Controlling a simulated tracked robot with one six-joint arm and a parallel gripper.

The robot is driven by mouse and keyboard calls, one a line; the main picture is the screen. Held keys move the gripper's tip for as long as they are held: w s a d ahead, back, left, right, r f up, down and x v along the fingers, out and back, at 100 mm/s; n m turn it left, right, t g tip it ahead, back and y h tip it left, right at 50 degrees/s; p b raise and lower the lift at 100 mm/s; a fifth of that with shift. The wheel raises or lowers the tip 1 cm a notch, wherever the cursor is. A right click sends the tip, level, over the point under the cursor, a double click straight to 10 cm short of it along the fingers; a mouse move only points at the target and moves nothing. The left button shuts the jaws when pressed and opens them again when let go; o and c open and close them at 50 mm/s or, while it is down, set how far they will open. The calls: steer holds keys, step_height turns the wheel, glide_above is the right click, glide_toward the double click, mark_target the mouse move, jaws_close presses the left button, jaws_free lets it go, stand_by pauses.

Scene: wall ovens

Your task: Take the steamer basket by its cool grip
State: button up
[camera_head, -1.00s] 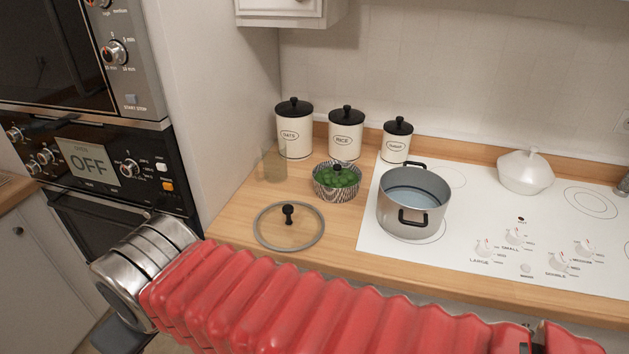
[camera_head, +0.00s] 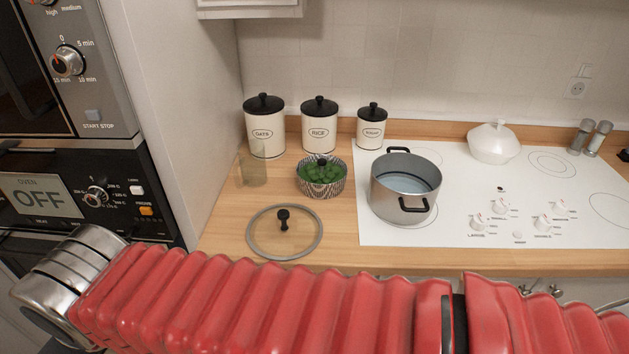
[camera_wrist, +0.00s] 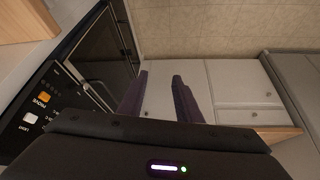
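The steamer basket (camera_head: 324,187) is a round metal basket with a ribbed side, holding green vegetables. A small dark knob stands up at its middle. It sits on the wooden counter left of the pot, below the rice canister in the head view. My gripper (camera_wrist: 160,98) shows only in the wrist view, with its two dark fingers apart and nothing between them. It points toward the lower cabinets, away from the basket. The basket is not in the wrist view.
A grey pot (camera_head: 391,203) with water stands on the white cooktop (camera_head: 455,225). A glass lid (camera_head: 262,241) lies on the counter in front of the basket. A clear glass (camera_head: 252,170), canisters (camera_head: 319,125) and a white lidded dish (camera_head: 493,143) stand behind. The oven (camera_head: 75,195) is at left.

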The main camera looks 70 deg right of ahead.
steer(key=shift+o, duration=0.5)
steer(key=shift+o, duration=0.6)
steer(key=shift+d, duration=0.1)
steer(key=shift+o, duration=0.3)
steer(key=shift+d+f, duration=0.1)
steer(key=shift+d, duration=0.15)
steer(key=w+d+f+m+g+h, duration=0.15)
steer(key=d+m, duration=0.45)
steer(key=d, duration=1)
steer(key=w+d+f+m+g+h, duration=0.1)
steer(key=d+m+g, duration=0.3)
steer(key=d, duration=1.3)
steer(key=s+d+r+m+g, duration=0.1)
steer(key=s+d+m, duration=0.3)
steer(key=d, duration=0.5)
steer(key=s+d+r+m+g, duration=0.1)
steer(key=s+d+r+m, duration=0.1)
steer(key=s+d+m, duration=0.3)
steer(key=s+d+r+m+g, duration=0.1)
steer(key=s+d+m, duration=0.4)
steer(key=d, duration=0.8)
steer(key=m, duration=0.3)
steer(key=shift+d+r+m, duration=0.3)
steer(key=shift+d+m, duration=0.05)
steer(key=shift+m, duration=0.05)
